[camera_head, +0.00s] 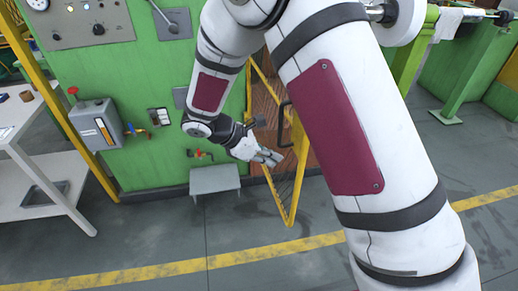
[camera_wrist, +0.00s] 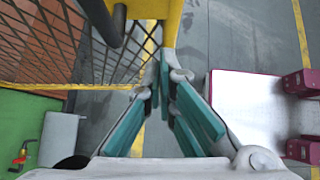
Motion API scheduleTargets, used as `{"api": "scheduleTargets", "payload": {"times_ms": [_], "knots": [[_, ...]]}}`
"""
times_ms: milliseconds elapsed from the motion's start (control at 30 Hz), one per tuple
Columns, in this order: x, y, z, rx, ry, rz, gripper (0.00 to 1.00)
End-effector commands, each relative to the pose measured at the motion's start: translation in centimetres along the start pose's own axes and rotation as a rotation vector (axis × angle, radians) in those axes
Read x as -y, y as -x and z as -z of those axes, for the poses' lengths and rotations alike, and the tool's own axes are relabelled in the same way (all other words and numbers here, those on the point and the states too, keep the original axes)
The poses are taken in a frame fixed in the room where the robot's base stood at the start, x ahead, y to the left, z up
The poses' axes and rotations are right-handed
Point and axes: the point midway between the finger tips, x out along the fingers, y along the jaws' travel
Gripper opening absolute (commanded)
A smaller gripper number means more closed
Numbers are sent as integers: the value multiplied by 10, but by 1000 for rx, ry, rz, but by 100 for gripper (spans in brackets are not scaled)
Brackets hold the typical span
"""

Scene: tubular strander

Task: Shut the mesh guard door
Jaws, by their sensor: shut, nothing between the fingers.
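The mesh guard door (camera_head: 294,190) has a yellow frame and stands open, swung out from the green machine (camera_head: 150,75). In the wrist view its dark mesh (camera_wrist: 40,40) fills the upper left, and its yellow frame (camera_wrist: 155,9) crosses the top. A dark handle (camera_head: 284,108) sits on the door; a dark bar also shows near the frame in the wrist view (camera_wrist: 107,20). My gripper (camera_head: 274,159) is shut and empty, beside the door at mid height. In the wrist view its teal-padded fingers (camera_wrist: 168,70) point toward the door's yellow edge. I cannot tell whether they touch it.
A grey step (camera_head: 215,180) stands on the floor left of the door. A grey switch box (camera_head: 97,122) and small valves are on the machine front. A white table (camera_head: 40,160) stands at far left. The floor in front is clear, with a yellow line (camera_head: 180,268).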

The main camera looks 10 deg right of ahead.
Motion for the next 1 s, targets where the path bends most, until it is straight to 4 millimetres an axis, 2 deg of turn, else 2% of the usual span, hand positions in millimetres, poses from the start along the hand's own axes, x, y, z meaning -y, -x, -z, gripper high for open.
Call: {"api": "scheduleTargets", "payload": {"times_ms": [100,300,800,1000], "knots": [[2,-14,-14,0,-2,2,0],[1,-27,-26,0,-1,0,0],[0,-31,-30,-1,0,-1,0],[0,-45,-44,0,19,-20,0]]}}
